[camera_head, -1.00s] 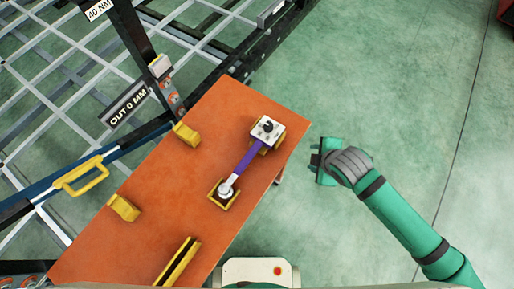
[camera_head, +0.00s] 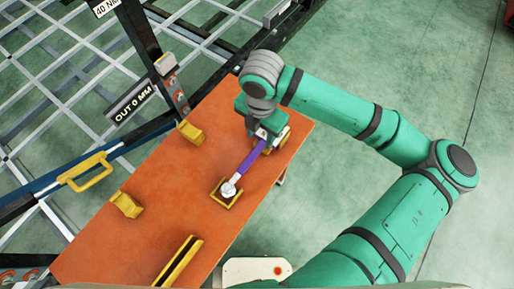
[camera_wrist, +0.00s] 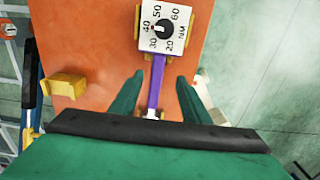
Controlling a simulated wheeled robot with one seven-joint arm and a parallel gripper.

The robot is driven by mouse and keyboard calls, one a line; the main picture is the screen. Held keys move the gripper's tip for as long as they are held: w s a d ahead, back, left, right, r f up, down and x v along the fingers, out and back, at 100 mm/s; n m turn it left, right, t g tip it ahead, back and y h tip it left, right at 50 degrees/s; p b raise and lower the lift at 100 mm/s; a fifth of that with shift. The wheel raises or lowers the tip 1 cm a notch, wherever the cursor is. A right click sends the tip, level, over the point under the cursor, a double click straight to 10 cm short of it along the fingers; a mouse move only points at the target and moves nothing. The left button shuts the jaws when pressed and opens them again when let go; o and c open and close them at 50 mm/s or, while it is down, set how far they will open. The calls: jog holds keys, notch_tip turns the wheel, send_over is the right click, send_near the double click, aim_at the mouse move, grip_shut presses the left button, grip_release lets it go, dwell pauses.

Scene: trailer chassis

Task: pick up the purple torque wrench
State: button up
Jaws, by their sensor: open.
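The purple torque wrench (camera_head: 251,158) lies on an orange table (camera_head: 150,196). Its silver head (camera_head: 228,189) rests in a yellow cradle at the lower left. Its white dial box is at the other end, partly hidden by my gripper in the head view. In the wrist view the dial box shows numbers and a black knob, and the purple shaft (camera_wrist: 156,84) runs down from it. My gripper (camera_wrist: 157,82) is open, with one green finger on each side of the shaft and a gap to each. How high the fingers are above the shaft is unclear.
Yellow brackets (camera_head: 190,132) (camera_head: 126,204) and a long yellow slotted holder (camera_head: 178,262) stand on the table. A dark post with a "OUT 0 MM" sign (camera_head: 130,102) and a chassis frame with a yellow handle (camera_head: 86,172) border it on the left. Green floor is clear at right.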

aim_at(258, 149)
notch_tip(258, 149, down, 5)
jog(key=shift+r, duration=0.2)
jog(key=f, duration=0.2)
jog(key=a+f, duration=0.1)
jog(key=f, duration=0.1)
jog(key=shift+s, duration=0.3)
jog(key=shift+w+f, duration=0.15)
jog(key=shift+f, duration=0.35)
jog(key=shift+d, duration=0.1)
jog(key=c, duration=0.8)
grip_shut()
jog(key=shift+d, duration=0.1)
